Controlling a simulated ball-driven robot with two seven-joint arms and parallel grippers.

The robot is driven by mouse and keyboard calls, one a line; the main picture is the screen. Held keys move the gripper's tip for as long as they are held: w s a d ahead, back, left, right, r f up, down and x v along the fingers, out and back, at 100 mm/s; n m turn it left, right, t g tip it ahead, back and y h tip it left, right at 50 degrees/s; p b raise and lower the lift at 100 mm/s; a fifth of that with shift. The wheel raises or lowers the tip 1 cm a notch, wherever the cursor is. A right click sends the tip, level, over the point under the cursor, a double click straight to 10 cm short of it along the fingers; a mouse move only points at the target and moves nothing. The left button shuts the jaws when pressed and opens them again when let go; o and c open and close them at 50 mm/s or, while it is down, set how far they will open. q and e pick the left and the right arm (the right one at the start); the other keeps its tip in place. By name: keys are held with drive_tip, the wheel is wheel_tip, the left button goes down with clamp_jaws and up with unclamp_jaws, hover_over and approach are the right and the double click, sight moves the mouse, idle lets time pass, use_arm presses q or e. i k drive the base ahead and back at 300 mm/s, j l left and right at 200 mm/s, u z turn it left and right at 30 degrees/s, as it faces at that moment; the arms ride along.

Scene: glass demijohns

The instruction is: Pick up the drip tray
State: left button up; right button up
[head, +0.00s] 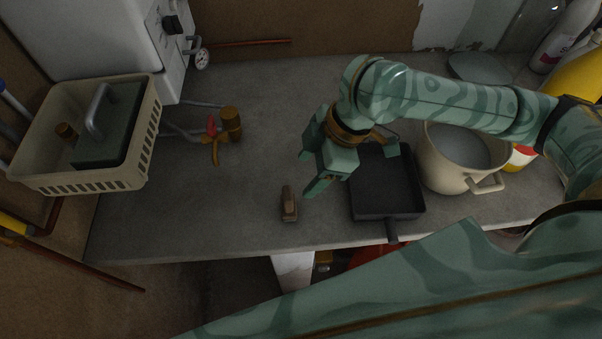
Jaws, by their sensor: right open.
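A dark, square, shallow tray with a short handle at its front edge, which I take to be the drip tray (385,190), lies on the grey worktop right of centre. Its far left corner is partly hidden behind my right arm and gripper. My right gripper (312,168) is open and empty. It is just left of the tray, with its fingers pointing to the left and down, away from the tray. I cannot tell its exact height above the worktop. My left gripper is not in view.
A cream pot (452,178) stands close to the tray's right side. A small brown object (289,204) is left of the tray. Brass valve fittings (230,124) and a beige crate (90,180) are further left. The worktop's front edge (230,255) is near.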

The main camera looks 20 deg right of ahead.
sight(389, 190)
drive_tip(key=z, duration=1.55)
